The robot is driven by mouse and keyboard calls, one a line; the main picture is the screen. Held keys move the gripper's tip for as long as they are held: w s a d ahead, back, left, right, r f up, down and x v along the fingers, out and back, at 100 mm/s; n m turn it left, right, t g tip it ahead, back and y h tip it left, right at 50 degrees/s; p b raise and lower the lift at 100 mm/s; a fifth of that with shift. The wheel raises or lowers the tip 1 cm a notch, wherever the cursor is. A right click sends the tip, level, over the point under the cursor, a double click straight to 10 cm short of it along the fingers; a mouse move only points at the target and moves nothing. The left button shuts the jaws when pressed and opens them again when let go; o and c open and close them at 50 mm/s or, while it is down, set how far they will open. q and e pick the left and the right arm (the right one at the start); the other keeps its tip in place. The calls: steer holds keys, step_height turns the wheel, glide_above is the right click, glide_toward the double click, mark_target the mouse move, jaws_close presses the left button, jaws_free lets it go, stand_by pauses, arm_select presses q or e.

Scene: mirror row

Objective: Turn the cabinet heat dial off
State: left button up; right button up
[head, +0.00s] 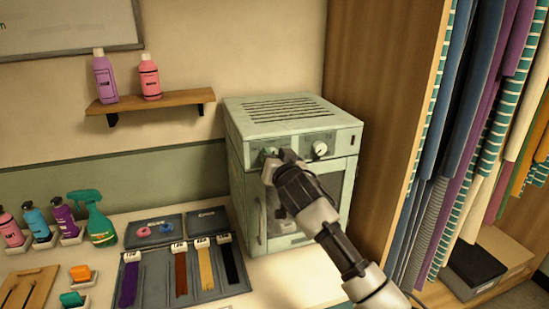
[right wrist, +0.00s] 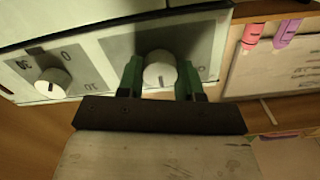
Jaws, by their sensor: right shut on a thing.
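The heat cabinet (head: 290,121) is a pale green box with a vented top and two dials on its front panel. My right gripper (head: 272,157) reaches its left dial from the front and mostly hides it in the head view. In the right wrist view, that white dial (right wrist: 160,70) sits between the green fingers of the gripper (right wrist: 160,78), which are shut on it. The other white dial (head: 320,149) is free; it also shows in the right wrist view (right wrist: 53,83), beside printed marks. My left gripper is out of view.
A wooden shelf (head: 150,102) with two bottles hangs left of the cabinet. Colour swatches, bottles and a green spray bottle (head: 93,218) stand on the counter. A tall wooden panel (head: 375,120) and hanging towels close off the right side.

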steer(key=shift+n, duration=0.3)
steer(key=n+p, duration=0.3)
steer(key=n, duration=0.8)
steer(key=shift+f+n, duration=0.1)
steer(key=shift+n, duration=0.2)
stand_by(0.5)
steer(key=o, duration=0.9)
steer(key=shift+b+v, duration=1.2)
steer(key=shift+v, duration=4.25)
